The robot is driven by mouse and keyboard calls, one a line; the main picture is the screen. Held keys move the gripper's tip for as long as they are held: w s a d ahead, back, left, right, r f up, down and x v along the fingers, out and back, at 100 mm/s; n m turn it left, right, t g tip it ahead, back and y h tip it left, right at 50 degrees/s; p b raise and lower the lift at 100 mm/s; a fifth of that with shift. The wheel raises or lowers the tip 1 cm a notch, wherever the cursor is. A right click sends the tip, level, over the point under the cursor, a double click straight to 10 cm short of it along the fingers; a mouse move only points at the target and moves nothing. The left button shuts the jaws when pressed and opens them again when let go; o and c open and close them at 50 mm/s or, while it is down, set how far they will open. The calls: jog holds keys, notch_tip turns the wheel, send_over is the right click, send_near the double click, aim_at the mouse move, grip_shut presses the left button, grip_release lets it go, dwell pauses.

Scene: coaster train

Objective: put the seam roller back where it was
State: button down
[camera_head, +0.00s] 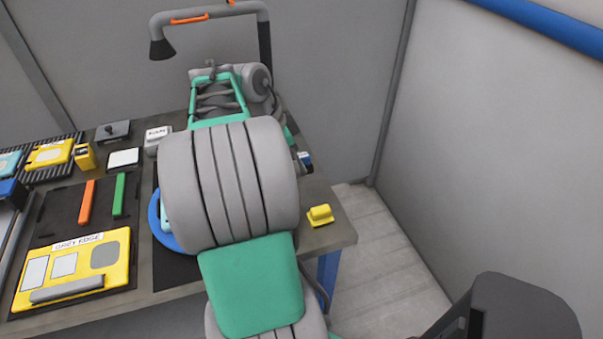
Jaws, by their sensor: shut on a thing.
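My own arm, with its grey ribbed joint and green panels, fills the middle of the head view and reaches over the workbench (190,292). The fingertips of my gripper do not show; the arm seems to hide them. I cannot make out the seam roller, neither in the jaws nor on the bench. Part of a blue round rim (168,238) shows at the left side of the arm, and the rest of it is covered. A small dark, white and blue item (305,160) shows at the right side of the arm, too small to identify.
A yellow tray marked "GREY EDGE" (117,267) lies at front left with a grey bar (67,289) on it. An orange stick (86,201) and green stick (118,194) lie behind. A yellow block (320,214) sits near the right edge. A lamp (162,48) hangs above.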

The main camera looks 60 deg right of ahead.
send_over(306, 184)
jog(key=a, duration=0.1)
jog(key=f, duration=0.4)
jog(key=shift+w+f, duration=0.4)
notch_tip(306, 184, down, 3)
jog(key=shift+r+p, duration=0.15)
jog(key=shift+p, duration=0.3)
jog(key=shift+a+f+b, duration=0.15)
jog(key=shift+f+b, duration=0.6)
jog(key=shift+f, duration=0.1)
jog(key=c, duration=1.3)
grip_release()
jog(key=shift+o, duration=1.3)
jog(key=shift+w+f, duration=0.1)
jog(key=shift+o, duration=0.8)
jog(key=shift+r, duration=0.25)
